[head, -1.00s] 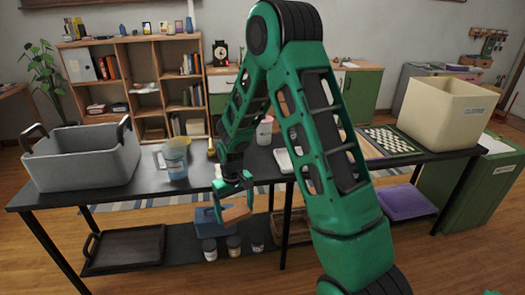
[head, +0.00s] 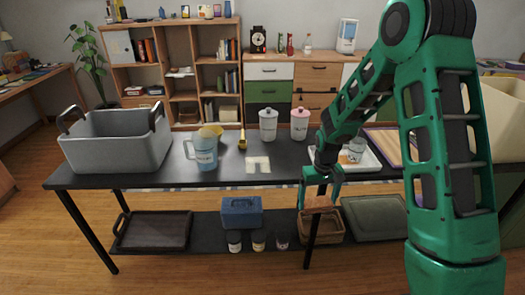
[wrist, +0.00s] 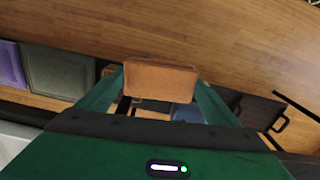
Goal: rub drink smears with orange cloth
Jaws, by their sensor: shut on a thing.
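The orange cloth (head: 318,203) is an orange-brown folded block between the fingers of my gripper (head: 321,188). It also shows in the wrist view, held across both green fingertips (wrist: 160,80). My gripper is shut on it, in front of the black table's (head: 225,178) front edge, with the lower shelf and floor beyond. A pale, squarish patch (head: 258,164) lies flat on the tabletop, left of my gripper; I cannot tell whether it is a drink smear. No other smear is clear. My arm hides part of the table's right side.
A grey bin (head: 115,140) and a blue pitcher (head: 204,150) stand on the left. A yellow-handled tool (head: 242,140), white canister (head: 268,125) and pink canister (head: 299,124) stand or lie behind the pale patch. A glass (head: 356,150) stands on a white tray (head: 372,160).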

